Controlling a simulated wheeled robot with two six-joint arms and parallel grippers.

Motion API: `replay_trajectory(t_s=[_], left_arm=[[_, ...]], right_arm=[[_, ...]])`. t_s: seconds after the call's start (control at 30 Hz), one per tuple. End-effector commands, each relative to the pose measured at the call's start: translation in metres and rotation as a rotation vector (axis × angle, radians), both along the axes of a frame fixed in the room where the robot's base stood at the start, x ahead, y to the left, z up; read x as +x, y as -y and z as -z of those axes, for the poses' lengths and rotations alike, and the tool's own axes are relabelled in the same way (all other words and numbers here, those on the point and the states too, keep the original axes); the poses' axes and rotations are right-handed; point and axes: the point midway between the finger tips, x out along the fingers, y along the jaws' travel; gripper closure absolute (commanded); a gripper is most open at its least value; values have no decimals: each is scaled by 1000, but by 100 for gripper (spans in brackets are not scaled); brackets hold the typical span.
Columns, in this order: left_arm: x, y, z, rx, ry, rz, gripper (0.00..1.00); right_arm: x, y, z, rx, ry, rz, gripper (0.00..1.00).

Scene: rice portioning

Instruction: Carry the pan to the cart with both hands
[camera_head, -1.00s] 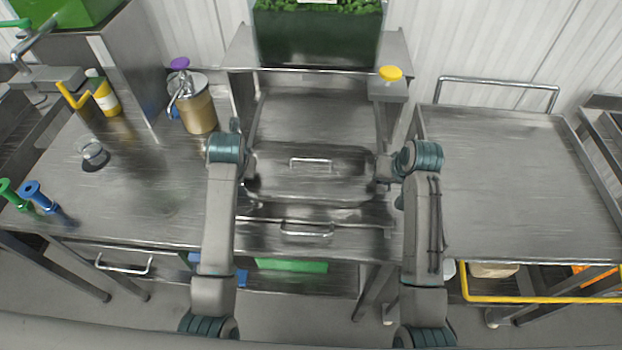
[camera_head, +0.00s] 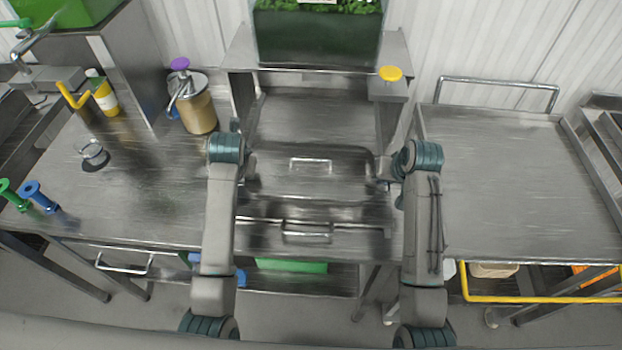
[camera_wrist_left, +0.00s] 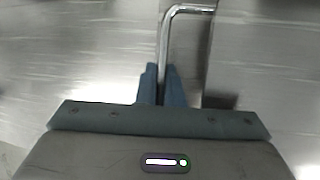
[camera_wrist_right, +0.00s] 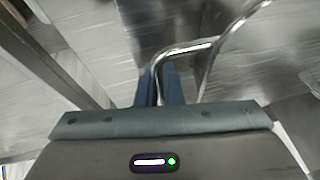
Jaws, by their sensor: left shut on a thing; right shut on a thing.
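The steel pan (camera_head: 308,180) is wide and shiny, with a bar handle on top, and sits in the middle of the head view between my two arms. My left gripper (camera_wrist_left: 161,75) is shut on a chrome bar handle at the pan's left end. My right gripper (camera_wrist_right: 160,75) is shut on the chrome bar handle at its right end. The fingertips are hard to make out in the head view. The cart (camera_head: 520,185) stands to the right, with a bare steel top and a push handle at its back. I cannot tell whether the pan touches the surface below.
A left counter (camera_head: 140,205) holds a pump container (camera_head: 198,110), a yellow bottle (camera_head: 106,98) and a small cup (camera_head: 93,153). A dark green bin (camera_head: 318,40) stands behind the pan. A yellow rail (camera_head: 540,298) runs low across the cart's front.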

Motion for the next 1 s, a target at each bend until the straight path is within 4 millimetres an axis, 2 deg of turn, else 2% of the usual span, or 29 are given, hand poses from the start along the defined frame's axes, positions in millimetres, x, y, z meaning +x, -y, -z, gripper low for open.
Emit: replay_trajectory(t_s=[0.47, 1.0], left_arm=[[0, 0, -5, 1, 2, 0, 100], [1, 0, -46, 0, 3, -1, 100]], right_arm=[[0, 0, -5, 0, 2, 0, 100], [1, 0, -46, 1, 3, 0, 100]])
